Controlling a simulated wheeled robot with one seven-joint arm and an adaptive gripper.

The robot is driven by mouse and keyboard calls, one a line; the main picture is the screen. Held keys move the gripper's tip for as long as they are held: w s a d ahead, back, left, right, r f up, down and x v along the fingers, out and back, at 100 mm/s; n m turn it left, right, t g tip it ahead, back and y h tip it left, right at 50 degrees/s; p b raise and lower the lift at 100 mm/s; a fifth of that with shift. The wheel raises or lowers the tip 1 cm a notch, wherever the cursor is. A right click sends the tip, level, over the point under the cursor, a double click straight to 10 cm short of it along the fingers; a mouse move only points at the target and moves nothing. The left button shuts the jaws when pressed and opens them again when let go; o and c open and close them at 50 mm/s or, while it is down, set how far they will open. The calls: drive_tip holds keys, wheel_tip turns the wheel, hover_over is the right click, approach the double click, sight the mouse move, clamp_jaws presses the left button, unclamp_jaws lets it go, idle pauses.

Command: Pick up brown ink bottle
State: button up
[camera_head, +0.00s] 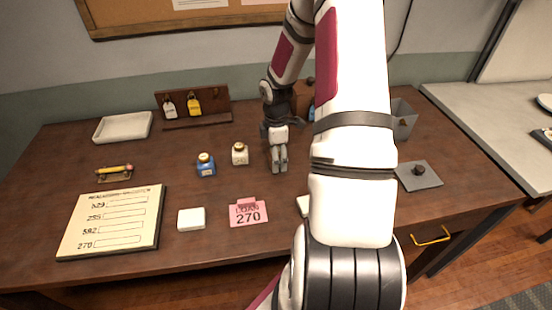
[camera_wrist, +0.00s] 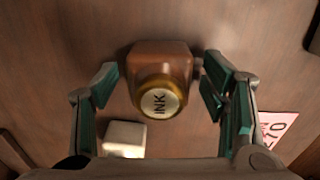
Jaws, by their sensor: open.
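The brown ink bottle (camera_wrist: 162,55) shows in the wrist view, standing on the wooden table, with a round gold cap marked INK. My gripper (camera_wrist: 158,86) is open, with one finger on each side of the bottle in that picture. I see a gap on the left; on the right the fingertip looks close to the bottle, and I cannot tell whether they touch. In the head view my gripper (camera_head: 279,166) points down over the table, right of the white ink bottle (camera_head: 240,155). The brown bottle cannot be made out there; my arm hides part of the table.
A blue ink bottle (camera_head: 206,168) stands left of the white one. A pink 270 card (camera_head: 248,214), a white block (camera_head: 191,219) and a list board (camera_head: 112,222) lie along the front. A tray (camera_head: 123,127) and key rack (camera_head: 195,108) stand behind.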

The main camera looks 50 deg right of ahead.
drive_tip(key=c, duration=1.3)
drive_tip(key=shift+c, duration=0.3)
drive_tip(key=shift+r, duration=0.15)
